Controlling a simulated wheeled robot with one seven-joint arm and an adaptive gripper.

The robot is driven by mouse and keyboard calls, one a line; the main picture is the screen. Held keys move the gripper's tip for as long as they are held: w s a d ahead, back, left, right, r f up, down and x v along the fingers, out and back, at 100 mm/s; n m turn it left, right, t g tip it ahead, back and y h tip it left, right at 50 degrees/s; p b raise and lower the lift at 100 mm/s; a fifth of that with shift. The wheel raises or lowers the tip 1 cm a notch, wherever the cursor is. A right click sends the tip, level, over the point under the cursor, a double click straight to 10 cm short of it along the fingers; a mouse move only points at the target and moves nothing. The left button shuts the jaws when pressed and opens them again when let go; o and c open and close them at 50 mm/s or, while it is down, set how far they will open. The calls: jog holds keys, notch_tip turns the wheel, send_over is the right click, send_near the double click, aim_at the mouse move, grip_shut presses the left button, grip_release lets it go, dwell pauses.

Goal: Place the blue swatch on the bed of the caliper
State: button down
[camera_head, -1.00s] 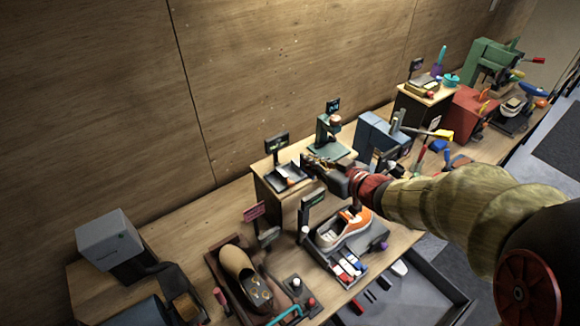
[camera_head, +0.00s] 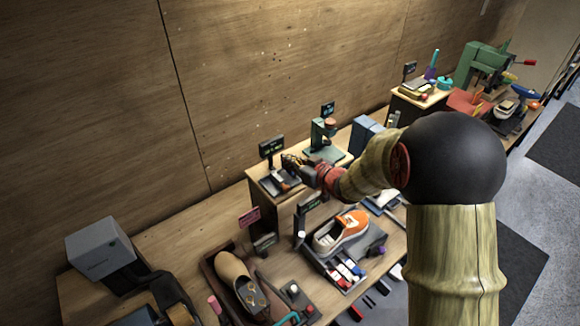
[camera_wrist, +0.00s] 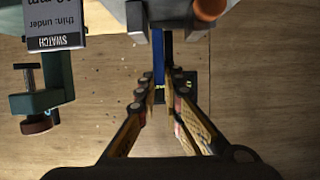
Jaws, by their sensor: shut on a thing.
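My gripper (camera_wrist: 160,82) is shut on the blue swatch (camera_wrist: 159,55), a thin strip seen nearly edge-on between the fingertips in the wrist view. In the head view my gripper (camera_head: 289,163) is above the small raised stand, beside a dark tray (camera_head: 271,184). I cannot make out the swatch there. A green stand with a brown knob (camera_head: 322,142), which looks like the caliper, is just right of my gripper. A green frame with a brown knob also shows at left in the wrist view (camera_wrist: 55,90). Contact between swatch and bed cannot be told.
A display (camera_head: 271,146) rises behind the dark tray. A grey card marked SWATCH (camera_wrist: 55,18) is near the gripper in the wrist view. An orange sneaker (camera_head: 345,228) and a brown shoe (camera_head: 238,275) are on the bench in front. The wooden wall (camera_head: 250,70) is behind.

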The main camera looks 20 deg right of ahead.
jog(key=shift+f, duration=1.25)
jog(key=shift+f, duration=0.15)
jog(key=c, duration=1.9)
grip_release()
